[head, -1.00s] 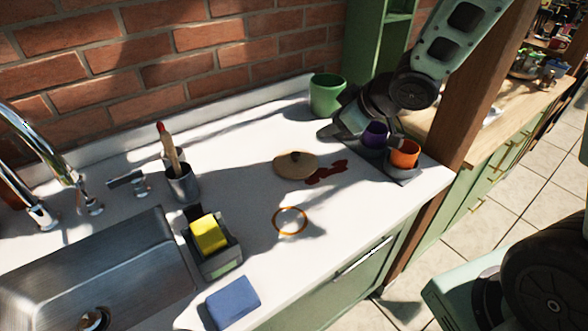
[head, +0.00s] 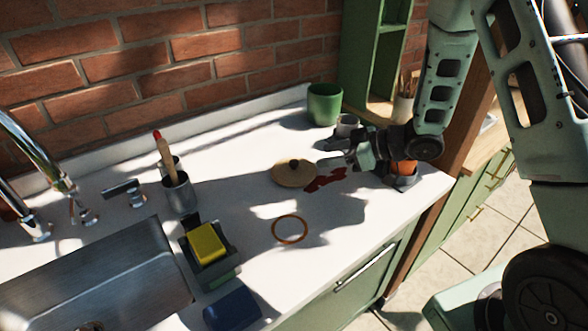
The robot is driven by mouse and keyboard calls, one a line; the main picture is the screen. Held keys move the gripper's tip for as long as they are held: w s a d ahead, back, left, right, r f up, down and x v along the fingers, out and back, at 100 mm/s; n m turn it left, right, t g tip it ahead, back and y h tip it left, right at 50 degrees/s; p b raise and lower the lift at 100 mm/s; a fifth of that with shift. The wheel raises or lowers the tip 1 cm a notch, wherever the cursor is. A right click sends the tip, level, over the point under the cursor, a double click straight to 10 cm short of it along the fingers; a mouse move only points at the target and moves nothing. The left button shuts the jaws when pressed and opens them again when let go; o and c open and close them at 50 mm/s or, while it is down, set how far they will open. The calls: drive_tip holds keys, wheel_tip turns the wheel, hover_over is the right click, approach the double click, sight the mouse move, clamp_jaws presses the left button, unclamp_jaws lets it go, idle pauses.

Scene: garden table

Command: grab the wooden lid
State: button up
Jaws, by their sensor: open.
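The wooden lid (head: 283,176) is a round, flat, light-brown disc with a dark knob on top.
A green pot (head: 324,104) stands behind, and an orange cup (head: 404,168) is partly hidden by my arm. A sponge holder (head: 222,266) stands by the sink (head: 90,275).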

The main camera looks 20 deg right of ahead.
sight(295, 161)
drive_tip(key=p+x, duration=0.2)
drive_tip(key=x, duration=0.6)
drive_tip(key=shift+a, duration=0.2)
clamp_jaws()
